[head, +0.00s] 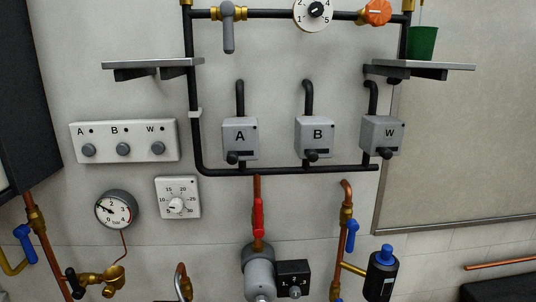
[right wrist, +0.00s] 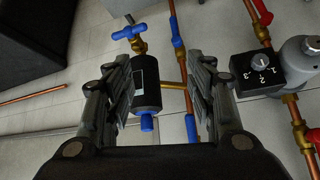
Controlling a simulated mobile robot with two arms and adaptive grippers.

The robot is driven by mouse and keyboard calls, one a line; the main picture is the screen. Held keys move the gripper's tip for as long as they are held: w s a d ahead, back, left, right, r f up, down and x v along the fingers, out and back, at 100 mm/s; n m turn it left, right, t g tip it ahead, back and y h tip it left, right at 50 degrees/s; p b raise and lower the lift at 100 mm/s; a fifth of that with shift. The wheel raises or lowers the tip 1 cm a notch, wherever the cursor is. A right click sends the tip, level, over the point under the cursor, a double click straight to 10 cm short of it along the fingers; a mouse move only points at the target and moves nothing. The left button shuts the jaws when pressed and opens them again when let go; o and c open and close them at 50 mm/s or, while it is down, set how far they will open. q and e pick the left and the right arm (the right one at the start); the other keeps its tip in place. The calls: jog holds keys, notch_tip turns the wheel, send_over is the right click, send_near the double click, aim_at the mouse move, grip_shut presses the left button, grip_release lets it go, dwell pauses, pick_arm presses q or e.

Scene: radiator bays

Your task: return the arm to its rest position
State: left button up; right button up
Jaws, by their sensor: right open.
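My right gripper (right wrist: 160,110) shows in the right wrist view with its two fingers spread apart and nothing between them in its grasp. Beyond the gap between the fingers is a black cylinder with blue caps (right wrist: 147,88), apart from the fingers as far as I can see. The same cylinder is at the lower right of the head view (head: 381,276). Neither of my grippers shows in the head view, and my left gripper is in no view.
Valve boxes A (head: 240,137), B (head: 314,137) and W (head: 382,135) sit on black pipes. Two grey shelves jut out, left (head: 150,64) and right (head: 440,66); a green cup (head: 422,43) stands on the right one. A red-handled valve (head: 258,217) and a gauge (head: 116,209) are lower.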

jog(key=s+a+f+n+g, duration=0.1)
jog(key=s+a+f, duration=0.1)
jog(key=s+f, duration=0.45)
jog(key=s+a+f+n+g+y, duration=0.1)
jog(key=s+a+f+n+g, duration=0.15)
jog(key=s, duration=0.75)
jog(key=s+a+f+n+g, duration=0.1)
jog(key=s+a+f, duration=0.1)
jog(key=s+f, duration=0.45)
jog(key=s+f+b, duration=0.3)
jog(key=f+b, duration=0.2)
jog(key=f, duration=2.5)
jog(key=s+d+f+g+b, duration=0.2)
jog(key=s+d+f+b, duration=0.1)
jog(key=s+f, duration=1.3)
notch_tip(320, 180, down, 3)
jog(key=shift+s+d+f+b, duration=0.15)
jog(key=shift+s+b, duration=0.15)
jog(key=shift+b, duration=0.2)
